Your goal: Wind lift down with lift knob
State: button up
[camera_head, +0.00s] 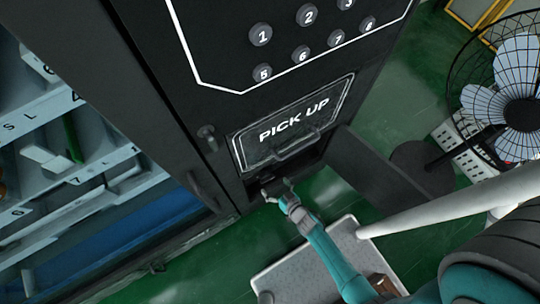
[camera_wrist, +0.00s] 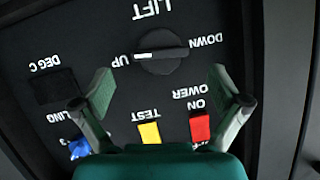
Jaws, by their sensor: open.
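The lift knob (camera_wrist: 161,54) is a dark round dial on a black control panel in the wrist view, where the lettering appears upside down. Its white mark points left, towards the UP label (camera_wrist: 128,59); the DOWN label (camera_wrist: 206,41) is on its right. My gripper (camera_wrist: 161,80) is open, with one finger on each side below the knob in the picture, and holds nothing. I see no contact with the knob. In the head view my gripper (camera_head: 276,192) is at the opening below the PICK UP flap (camera_head: 292,125); the knob is not discernible there.
Blue (camera_wrist: 80,148), yellow (camera_wrist: 150,133) and red (camera_wrist: 199,127) switches sit close to my fingers on the panel. An open dark door (camera_head: 375,165) stands right of the opening. A fan (camera_head: 515,95) stands farther right on the green floor.

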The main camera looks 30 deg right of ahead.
aim_at(264, 176)
jog(key=shift+x, duration=1.8)
jog(key=c, duration=1.1)
